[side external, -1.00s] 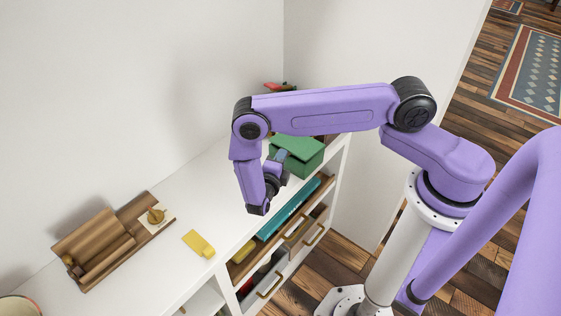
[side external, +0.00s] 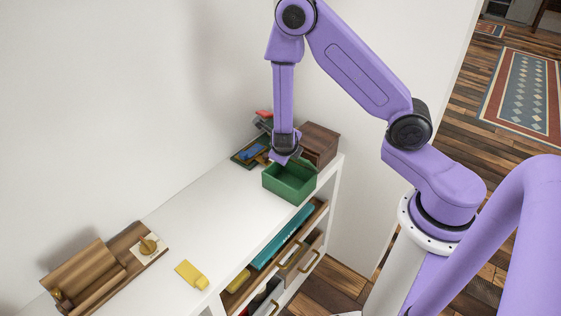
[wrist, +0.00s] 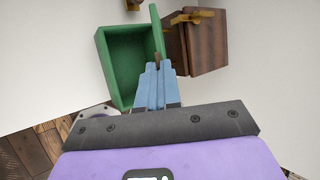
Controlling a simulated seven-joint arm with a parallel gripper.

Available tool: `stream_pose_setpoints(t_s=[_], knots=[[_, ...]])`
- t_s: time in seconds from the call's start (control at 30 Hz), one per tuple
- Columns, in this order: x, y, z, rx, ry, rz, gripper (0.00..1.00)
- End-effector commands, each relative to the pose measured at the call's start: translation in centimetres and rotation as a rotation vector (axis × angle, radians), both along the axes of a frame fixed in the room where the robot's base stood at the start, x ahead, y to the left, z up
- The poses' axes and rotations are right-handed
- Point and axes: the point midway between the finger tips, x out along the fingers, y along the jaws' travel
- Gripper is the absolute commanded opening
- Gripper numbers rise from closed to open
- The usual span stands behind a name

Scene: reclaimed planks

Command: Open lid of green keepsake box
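The green keepsake box (side external: 285,192) sits near the right end of the white cabinet top, and I can see into its empty inside. In the wrist view the box (wrist: 103,75) is at upper left. Its lid (wrist: 156,30) stands raised along the box's right side, seen nearly edge-on. My gripper (side external: 286,158) is above the box's back side, pointing down. In the wrist view my gripper's blue fingers (wrist: 157,68) are together beside the lid's lower end. A small brown piece shows at their tips; I cannot tell whether they grip it.
A dark brown wooden box (side external: 320,145) stands close behind the green box. Flat dark items with a blue piece (side external: 252,151) lie to its left. A yellow object (side external: 192,275) and a wooden holder (side external: 100,270) are farther left. The cabinet top between is clear.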

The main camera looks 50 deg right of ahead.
Motion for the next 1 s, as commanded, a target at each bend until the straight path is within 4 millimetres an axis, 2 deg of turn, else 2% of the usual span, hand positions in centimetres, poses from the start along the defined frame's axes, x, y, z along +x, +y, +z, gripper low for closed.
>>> stream_pose_setpoints(t_s=[0.2,0.63,1.0], knots=[[0.0,-2.7,1.7,0.191,-0.006,-0.006,0.0],[0.0,-6.5,2.8,0.459,-0.003,-0.002,0.0],[0.0,-9.7,3.0,0.461,-0.003,-0.004,0.0]])
